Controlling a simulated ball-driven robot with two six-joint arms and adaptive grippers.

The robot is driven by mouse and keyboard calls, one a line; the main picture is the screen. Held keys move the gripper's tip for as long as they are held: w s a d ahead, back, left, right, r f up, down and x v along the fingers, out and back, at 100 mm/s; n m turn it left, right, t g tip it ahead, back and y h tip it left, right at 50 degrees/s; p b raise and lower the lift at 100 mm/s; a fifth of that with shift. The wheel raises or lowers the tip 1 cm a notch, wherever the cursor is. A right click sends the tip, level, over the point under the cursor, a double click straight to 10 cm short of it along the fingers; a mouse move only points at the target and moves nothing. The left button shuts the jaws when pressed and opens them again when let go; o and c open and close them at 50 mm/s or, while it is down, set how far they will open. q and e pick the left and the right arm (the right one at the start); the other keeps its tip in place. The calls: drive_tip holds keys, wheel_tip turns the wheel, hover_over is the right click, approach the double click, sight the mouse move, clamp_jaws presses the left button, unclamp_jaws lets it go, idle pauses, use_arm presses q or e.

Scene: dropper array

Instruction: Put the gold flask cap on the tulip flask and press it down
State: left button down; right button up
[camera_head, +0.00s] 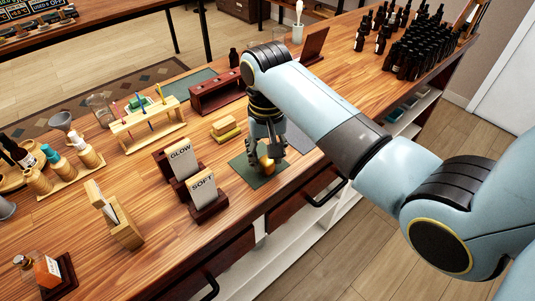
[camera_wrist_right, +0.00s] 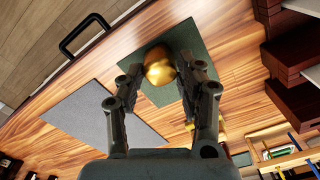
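The gold flask cap (camera_head: 266,165) is a shiny rounded piece over the dark green mat near the front edge of the bench. In the right wrist view, the gold cap (camera_wrist_right: 158,66) lies between the fingers of my right gripper (camera_wrist_right: 160,72). My right gripper (camera_head: 267,150) points down at the cap, with its fingers apart on either side. I see no clear grip on the cap. A small glass flask (camera_head: 24,264) stands at the lower left beside an orange card. I cannot tell whether it is the tulip flask. My left gripper is out of view.
Card holders marked GLOW (camera_head: 181,157) and SOFT (camera_head: 204,188) stand left of the green mat (camera_head: 247,177). A wooden dropper rack (camera_head: 148,125) and dark bottles (camera_head: 410,50) stand farther off.

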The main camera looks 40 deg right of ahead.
sight(267, 160)
clamp_jaws()
drive_tip(key=shift+r, duration=2.5)
